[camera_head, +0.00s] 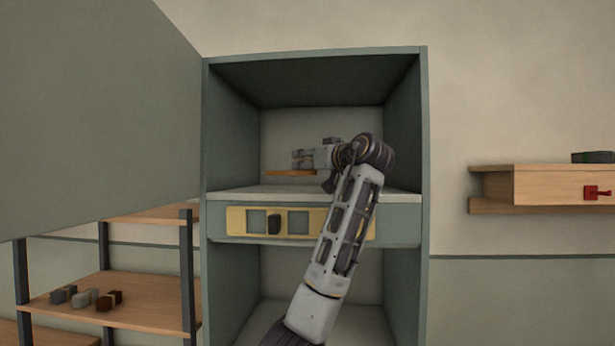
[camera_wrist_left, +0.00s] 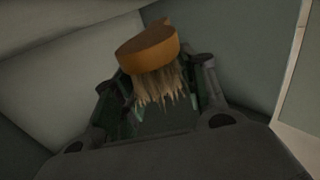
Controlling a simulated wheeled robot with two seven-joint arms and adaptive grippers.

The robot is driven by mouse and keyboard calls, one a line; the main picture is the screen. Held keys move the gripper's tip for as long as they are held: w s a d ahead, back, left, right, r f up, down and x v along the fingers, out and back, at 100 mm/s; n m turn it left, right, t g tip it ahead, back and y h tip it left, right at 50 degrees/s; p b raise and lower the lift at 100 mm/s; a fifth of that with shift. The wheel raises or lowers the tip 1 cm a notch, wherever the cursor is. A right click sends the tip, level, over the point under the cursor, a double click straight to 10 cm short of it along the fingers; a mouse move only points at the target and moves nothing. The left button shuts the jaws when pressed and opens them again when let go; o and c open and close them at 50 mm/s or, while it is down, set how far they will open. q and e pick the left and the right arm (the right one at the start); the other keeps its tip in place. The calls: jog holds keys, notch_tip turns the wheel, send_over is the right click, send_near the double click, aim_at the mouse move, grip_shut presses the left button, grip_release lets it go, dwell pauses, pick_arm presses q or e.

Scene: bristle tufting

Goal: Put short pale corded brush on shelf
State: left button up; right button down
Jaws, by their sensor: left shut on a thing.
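My left gripper (camera_head: 303,160) reaches into the upper compartment of a grey-green cabinet. It is shut on a brush (camera_wrist_left: 148,48) with an orange-brown wooden body and pale bristles, which shows between the fingers in the left wrist view. In the head view the brush's thin wooden edge (camera_head: 288,173) shows just below the fingers, above the cabinet's shelf (camera_head: 270,191). A gap seems to show between brush and shelf. Any cord on the brush cannot be made out. My right gripper is not in view.
The cabinet door (camera_head: 95,110) stands open at the left. A drawer front with a yellow panel (camera_head: 235,221) and dark knob lies under the shelf. A wooden rack (camera_head: 140,292) holds several small blocks at lower left. A wall-mounted wooden drawer unit (camera_head: 550,185) with a red handle is at right.

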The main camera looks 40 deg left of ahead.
aim_at(307, 174)
pick_arm(q)
jog(key=shift+f+p, duration=0.4)
jog(key=shift+f, duration=1.65)
jog(key=shift+f, duration=0.15)
jog(key=o, duration=1.1)
jog(key=shift+c, duration=0.2)
